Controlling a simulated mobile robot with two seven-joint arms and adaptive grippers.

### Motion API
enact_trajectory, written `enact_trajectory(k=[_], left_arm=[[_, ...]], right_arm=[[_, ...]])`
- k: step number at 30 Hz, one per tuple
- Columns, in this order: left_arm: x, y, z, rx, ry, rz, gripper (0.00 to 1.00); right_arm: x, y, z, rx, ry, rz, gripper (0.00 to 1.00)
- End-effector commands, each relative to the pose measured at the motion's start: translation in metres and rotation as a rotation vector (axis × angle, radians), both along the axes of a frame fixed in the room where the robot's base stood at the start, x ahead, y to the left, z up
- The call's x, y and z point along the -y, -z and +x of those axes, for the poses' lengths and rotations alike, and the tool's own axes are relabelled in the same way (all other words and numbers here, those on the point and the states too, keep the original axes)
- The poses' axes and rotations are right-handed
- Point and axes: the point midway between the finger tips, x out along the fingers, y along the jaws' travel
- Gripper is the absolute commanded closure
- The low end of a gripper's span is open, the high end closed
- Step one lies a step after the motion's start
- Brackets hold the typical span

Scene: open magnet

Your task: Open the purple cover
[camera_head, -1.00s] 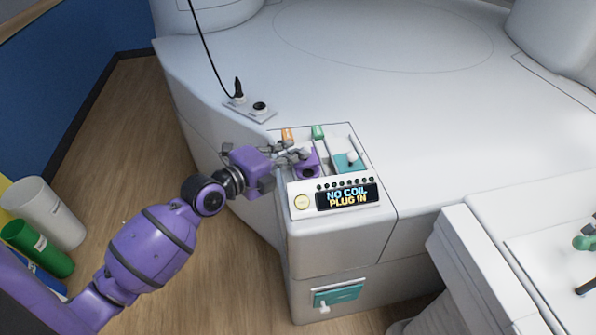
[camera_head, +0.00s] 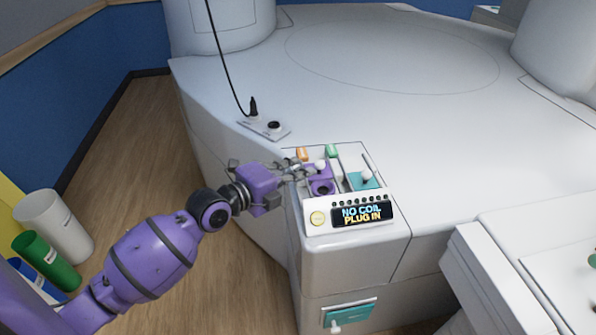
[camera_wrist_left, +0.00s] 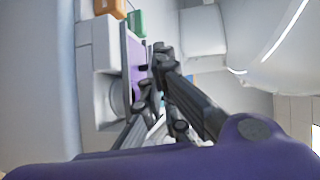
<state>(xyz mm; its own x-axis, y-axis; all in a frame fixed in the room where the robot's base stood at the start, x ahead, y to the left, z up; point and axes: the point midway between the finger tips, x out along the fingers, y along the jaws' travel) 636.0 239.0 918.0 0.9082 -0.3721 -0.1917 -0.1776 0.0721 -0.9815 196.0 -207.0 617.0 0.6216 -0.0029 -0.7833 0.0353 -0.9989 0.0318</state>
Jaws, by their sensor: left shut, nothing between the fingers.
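The purple cover (camera_head: 321,184) is on the top of the white console, between an orange part and a teal part. It has a dark round opening on its front and a white knob (camera_head: 320,165) above it. In the left wrist view the purple cover (camera_wrist_left: 132,65) shows as a narrow panel beside white blocks. My left gripper (camera_head: 300,170) is shut and empty, just left of the knob and cover. In the left wrist view its dark fingers (camera_wrist_left: 160,60) overlap the panel's edge; I cannot tell if they touch. My right gripper is not in view.
The display (camera_head: 362,214) reads "NO COIL PLUG IN". A black cable plug (camera_head: 253,107) stands behind. The broad white surface to the right is clear.

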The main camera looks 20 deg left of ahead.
Motion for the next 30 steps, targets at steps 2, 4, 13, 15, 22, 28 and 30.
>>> enact_trajectory(k=[2,4,13,15,22,28,30], left_arm=[[-0.002,-0.003,-0.005,0.001,0.001,0.004,1.00],[-0.010,-0.003,-0.025,-0.005,0.001,0.007,1.00],[-0.031,-0.015,-0.078,-0.004,0.000,0.003,1.00],[-0.034,-0.017,-0.084,-0.003,0.000,0.001,1.00],[-0.029,-0.023,-0.092,0.005,-0.017,-0.057,1.00],[0.009,-0.012,-0.093,0.030,-0.096,-0.189,1.00],[0.029,-0.007,-0.093,0.043,-0.131,-0.224,1.00]], right_arm=[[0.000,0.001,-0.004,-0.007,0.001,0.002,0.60],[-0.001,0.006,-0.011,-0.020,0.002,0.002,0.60],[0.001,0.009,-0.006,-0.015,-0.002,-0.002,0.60],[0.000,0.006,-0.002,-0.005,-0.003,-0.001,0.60],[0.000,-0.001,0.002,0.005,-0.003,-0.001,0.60],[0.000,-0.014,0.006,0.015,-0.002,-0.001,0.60],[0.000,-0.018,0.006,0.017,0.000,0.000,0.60]])
